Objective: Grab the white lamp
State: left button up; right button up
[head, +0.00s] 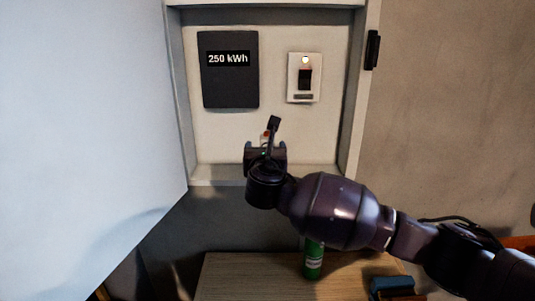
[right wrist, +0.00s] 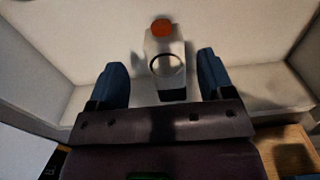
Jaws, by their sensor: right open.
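The white lamp (right wrist: 163,48) appears in the right wrist view as a pale upright body with an orange top and a dark ring on its front. It stands on the floor of the wall cabinet. My right gripper (right wrist: 162,72) is open, with its blue-padded fingers to either side of the lamp's lower part; I cannot tell whether either touches it. In the head view my right gripper (head: 265,151) is at the cabinet's lower edge and hides most of the lamp. My left gripper is not in view.
The open cabinet (head: 354,110) holds a dark meter (head: 230,90) reading 250 kWh and a switch (head: 304,78) with a lit light. Its door (head: 90,110) stands open at left. Below are a wooden surface (head: 240,275), a green bottle (head: 313,264) and a blue object (head: 391,284).

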jog(key=shift+w+d+f+p, duration=0.15)
jog(key=shift+w+p, duration=0.2)
jog(key=shift+w, duration=0.95)
jog(key=shift+w+d+f+p, duration=0.1)
jog(key=shift+w+p, duration=0.2)
jog(key=shift+w, duration=0.95)
jog(key=shift+c, duration=0.4)
jog(key=c, duration=1)
